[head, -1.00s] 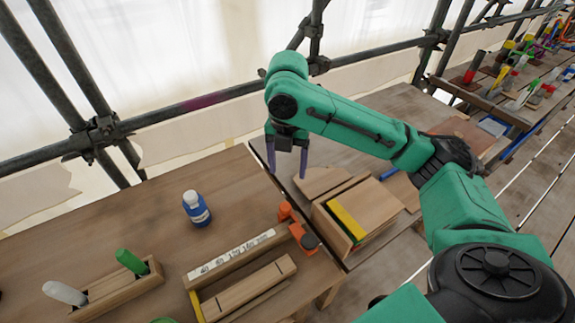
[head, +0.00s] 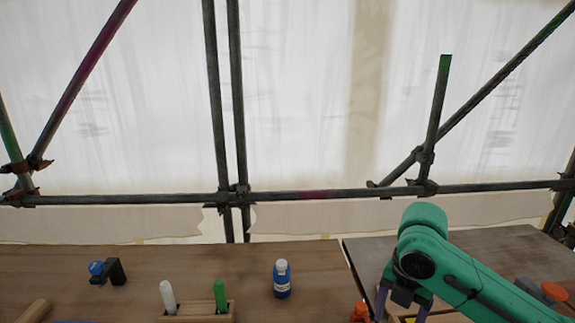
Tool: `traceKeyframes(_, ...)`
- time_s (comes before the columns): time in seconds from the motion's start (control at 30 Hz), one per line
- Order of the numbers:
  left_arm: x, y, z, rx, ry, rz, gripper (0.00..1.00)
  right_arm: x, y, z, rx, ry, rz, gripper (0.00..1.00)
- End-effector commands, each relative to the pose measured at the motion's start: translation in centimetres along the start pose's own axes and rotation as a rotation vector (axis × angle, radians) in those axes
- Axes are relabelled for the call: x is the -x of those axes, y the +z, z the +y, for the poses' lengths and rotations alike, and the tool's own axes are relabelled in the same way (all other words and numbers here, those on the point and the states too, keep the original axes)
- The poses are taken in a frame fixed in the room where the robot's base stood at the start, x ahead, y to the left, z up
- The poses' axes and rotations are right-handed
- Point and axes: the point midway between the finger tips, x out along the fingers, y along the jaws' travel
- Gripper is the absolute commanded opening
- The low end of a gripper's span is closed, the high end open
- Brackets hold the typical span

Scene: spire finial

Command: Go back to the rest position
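My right gripper (head: 402,304) is at the lower right of the head view, at the end of the green arm, pointing down. Its two purple fingers are spread apart with nothing seen between them. The fingertips run close to the bottom edge of the picture. My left gripper is not in the head view.
A wooden table (head: 60,262) spans the lower left, with a darker table (head: 500,246) at right. A blue bottle (head: 282,279), a wooden holder (head: 205,317) with white and green markers, a black bracket with a blue knob (head: 97,268) and an orange knob (head: 554,291) stand there. Scaffold pipes (head: 300,196) cross behind.

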Motion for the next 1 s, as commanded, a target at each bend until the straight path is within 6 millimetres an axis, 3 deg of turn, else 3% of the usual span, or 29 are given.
traceKeyframes(0.23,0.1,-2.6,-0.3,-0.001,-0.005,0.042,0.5,-2.6,-1.8,2.0,-0.102,0.056,0.008,0.71)
traceKeyframes(0.57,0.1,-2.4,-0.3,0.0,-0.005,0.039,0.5,-7.1,-5.5,5.0,-0.415,0.199,0.076,0.71)
traceKeyframes(0.77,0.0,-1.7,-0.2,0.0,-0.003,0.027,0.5,-10.6,-8.2,5.5,-0.858,0.32,0.194,0.71)
traceKeyframes(0.87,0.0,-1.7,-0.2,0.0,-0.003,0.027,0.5,-12.4,-8.7,4.0,-1.169,0.358,0.249,0.71)
traceKeyframes(1.0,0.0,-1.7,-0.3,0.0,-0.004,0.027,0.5,-14.7,-8.5,0.7,-1.547,0.375,0.271,0.71)
